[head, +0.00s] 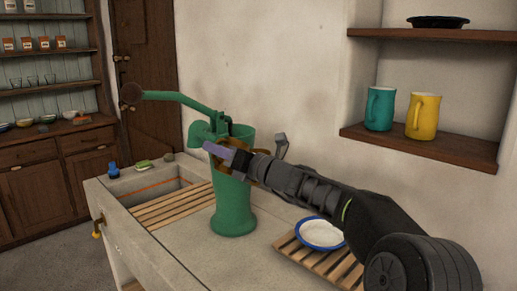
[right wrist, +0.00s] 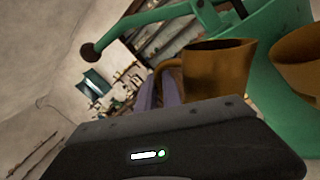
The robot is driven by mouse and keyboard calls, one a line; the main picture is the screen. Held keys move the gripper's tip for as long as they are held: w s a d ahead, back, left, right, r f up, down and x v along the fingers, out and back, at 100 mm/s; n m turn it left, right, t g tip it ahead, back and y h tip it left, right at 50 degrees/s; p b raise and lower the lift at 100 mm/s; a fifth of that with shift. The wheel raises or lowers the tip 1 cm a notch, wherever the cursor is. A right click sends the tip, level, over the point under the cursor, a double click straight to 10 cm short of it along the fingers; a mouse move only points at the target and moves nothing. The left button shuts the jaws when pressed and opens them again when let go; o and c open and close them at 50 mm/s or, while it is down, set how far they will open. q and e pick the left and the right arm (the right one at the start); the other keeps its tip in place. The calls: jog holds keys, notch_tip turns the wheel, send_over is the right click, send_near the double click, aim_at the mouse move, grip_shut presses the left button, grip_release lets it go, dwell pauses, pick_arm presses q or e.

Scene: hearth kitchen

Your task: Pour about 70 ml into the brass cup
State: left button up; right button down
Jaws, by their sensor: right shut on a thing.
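My right gripper (head: 224,154) reaches in from the right, in front of the green hand pump (head: 233,212). In the right wrist view, its purple fingers (right wrist: 160,92) are at the handle of a brass cup (right wrist: 217,78), which appears tilted. In the head view the gripper covers most of the brass; a brown-gold edge shows beside the pump body. A second brass-coloured rounded piece (right wrist: 300,62) is cut off at the right edge of the wrist view; I cannot tell what it is. The cup's inside and any liquid are hidden. My left gripper is out of view.
The pump's long lever (head: 178,98) sticks out left. A stone sink (head: 150,184) with wooden slats is left of the pump. A blue-rimmed white dish (head: 320,234) sits on a slatted rack at right. Teal (head: 379,108) and yellow (head: 423,116) jugs stand on the wall shelf.

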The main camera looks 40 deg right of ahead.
aim_at(228, 140)
jog(key=shift+d+r+m, duration=0.35)
jog(key=shift+m, duration=0.05)
jog(key=shift+d+r+p, duration=0.1)
jog(key=shift+r+p, duration=0.05)
jog(key=shift+p, duration=0.3)
jog(key=shift+w+d+r+m+p, duration=0.1)
jog(key=shift+d+r+m+p, duration=0.5)
jog(key=shift+r+m+p, duration=0.45)
jog(key=shift+d+m+t+p, duration=0.15)
jog(key=shift+m+t+p, duration=0.15)
jog(key=shift+m+t, duration=0.15)
jog(key=shift+d+r+m+p, duration=0.4)
jog(key=shift+d+m+p, duration=0.05)
jog(key=shift+m+p, duration=0.05)
jog(key=shift+d+r+m+h+p, duration=0.45)
jog(key=shift+r+m+p, duration=0.15)
jog(key=shift+m+p, duration=0.2)
